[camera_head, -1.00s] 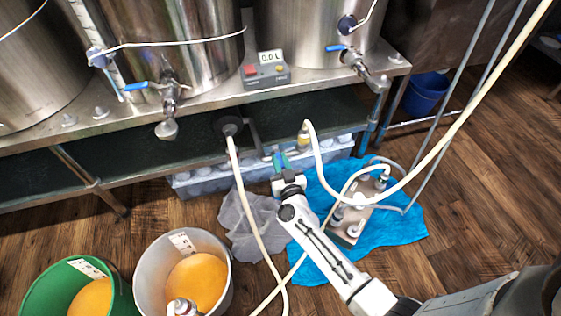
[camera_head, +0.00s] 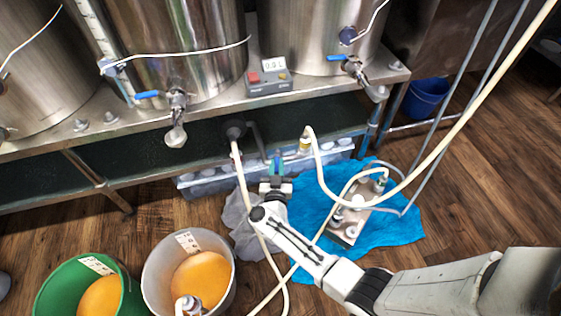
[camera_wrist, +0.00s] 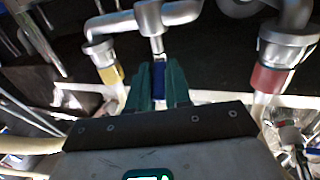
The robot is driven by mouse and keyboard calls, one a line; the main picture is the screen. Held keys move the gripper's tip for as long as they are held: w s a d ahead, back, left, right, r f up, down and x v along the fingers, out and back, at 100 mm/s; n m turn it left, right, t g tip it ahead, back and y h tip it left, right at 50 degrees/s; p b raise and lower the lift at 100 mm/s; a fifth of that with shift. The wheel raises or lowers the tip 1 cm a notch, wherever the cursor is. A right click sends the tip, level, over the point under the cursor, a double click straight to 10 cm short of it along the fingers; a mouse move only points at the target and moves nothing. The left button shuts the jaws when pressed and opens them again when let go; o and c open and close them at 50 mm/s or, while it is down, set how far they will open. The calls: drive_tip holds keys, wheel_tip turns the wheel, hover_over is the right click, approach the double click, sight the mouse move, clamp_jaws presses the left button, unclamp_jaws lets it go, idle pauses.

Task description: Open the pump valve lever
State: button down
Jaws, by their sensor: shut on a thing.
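The pump valve lever (camera_wrist: 158,82) shows in the wrist view as a blue grip on a short metal stem, joined to a metal pipe (camera_wrist: 150,18). My gripper (camera_wrist: 158,88) has its two green fingers closed around the blue grip, one on each side. In the head view my gripper (camera_head: 277,168) is at the pump piping under the steel bench, and the lever is mostly hidden between its fingers. A yellow-banded hose fitting (camera_wrist: 108,66) sits left of the lever in the wrist view. A red-banded fitting (camera_wrist: 270,72) sits to the right.
Pale hoses (camera_head: 245,190) run close by my arm. A plate-like metal unit (camera_head: 350,222) stands on a blue cloth (camera_head: 400,228) to the right. A green bucket (camera_head: 50,290) and a grey bucket (camera_head: 150,270) hold orange liquid at lower left. The steel bench (camera_head: 330,85) overhangs the pump.

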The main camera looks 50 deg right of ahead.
drive_tip(key=w+m+g+h+b, duration=0.1)
drive_tip(key=m+g+b, duration=0.1)
drive_tip(key=g, duration=0.1)
drive_tip(key=w+a+m+g+h+b, duration=0.1)
drive_tip(key=m+g+b, duration=0.1)
drive_tip(key=g, duration=0.1)
drive_tip(key=w+m+g+h+b, duration=0.1)
drive_tip(key=m+g+h+b, duration=0.1)
drive_tip(key=m+g, duration=0.1)
drive_tip(key=shift+w+a+f+g, duration=0.15)
drive_tip(key=shift+w+a+g, duration=0.05)
drive_tip(key=shift+g, duration=0.4)
drive_tip(key=shift+b, duration=0.3)
drive_tip(key=c, duration=1.1)
unclamp_jaws()
drive_tip(key=shift+o, duration=0.2)
drive_tip(key=a, duration=1)
drive_tip(key=shift+s+a, duration=0.3)
drive_tip(key=shift+a, duration=0.05)
drive_tip(key=shift+c, duration=0.4)
